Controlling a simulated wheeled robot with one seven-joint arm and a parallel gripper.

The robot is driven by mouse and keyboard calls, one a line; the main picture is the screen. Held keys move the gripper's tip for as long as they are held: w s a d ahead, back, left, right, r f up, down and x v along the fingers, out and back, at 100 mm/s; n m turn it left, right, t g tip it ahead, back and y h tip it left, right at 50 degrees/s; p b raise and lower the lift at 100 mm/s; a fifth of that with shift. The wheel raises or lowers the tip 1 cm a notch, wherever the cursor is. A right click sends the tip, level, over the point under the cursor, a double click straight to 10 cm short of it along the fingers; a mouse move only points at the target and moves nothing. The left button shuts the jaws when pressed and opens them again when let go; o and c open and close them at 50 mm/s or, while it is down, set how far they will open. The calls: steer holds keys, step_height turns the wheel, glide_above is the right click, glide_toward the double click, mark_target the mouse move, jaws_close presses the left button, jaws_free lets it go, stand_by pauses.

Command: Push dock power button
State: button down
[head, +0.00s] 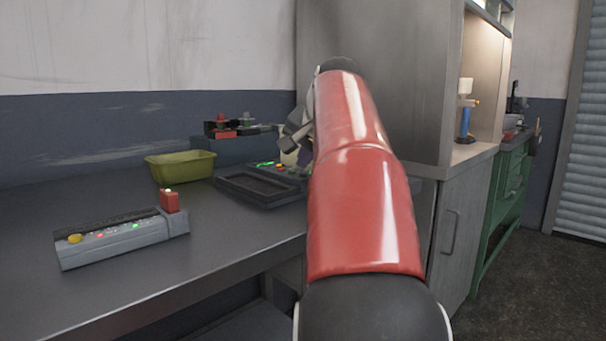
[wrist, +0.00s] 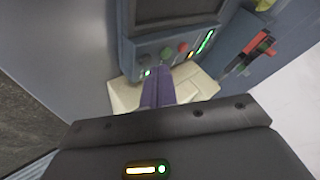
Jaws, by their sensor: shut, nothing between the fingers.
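The dock is a grey unit with a dark, empty-looking recess, on the bench in the head view (head: 262,190). In the wrist view its control panel (wrist: 140,55) carries a dark greenish round button (wrist: 166,54), a red round button (wrist: 182,47), a small orange light (wrist: 190,55), a green light strip (wrist: 205,41) and a small white light (wrist: 148,72). I cannot tell which is the power button. My gripper (wrist: 158,85) has its purple fingers shut and empty, with tips close to the panel's lower edge; contact is unclear. In the head view my arm mostly hides it.
A grey device (head: 120,240) with a yellow button and red block stands at the front left. An olive bin (head: 180,166) stands behind it. A blue-grey box (head: 235,148) with red and black parts is behind the dock. A tall cabinet (head: 400,70) stands at right.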

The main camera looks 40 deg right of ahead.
steer(key=shift+f+b, duration=0.35)
steer(key=shift+f, duration=0.1)
stand_by(0.4)
steer(key=shift+r+p, duration=0.95)
steer(key=shift+p, duration=0.1)
step_height(320, 180, up, 4)
steer(key=p, duration=0.3)
steer(key=shift+f+p, duration=0.2)
steer(key=shift+p, duration=0.15)
steer(key=shift+r, duration=1.15)
steer(key=shift+s, duration=0.1)
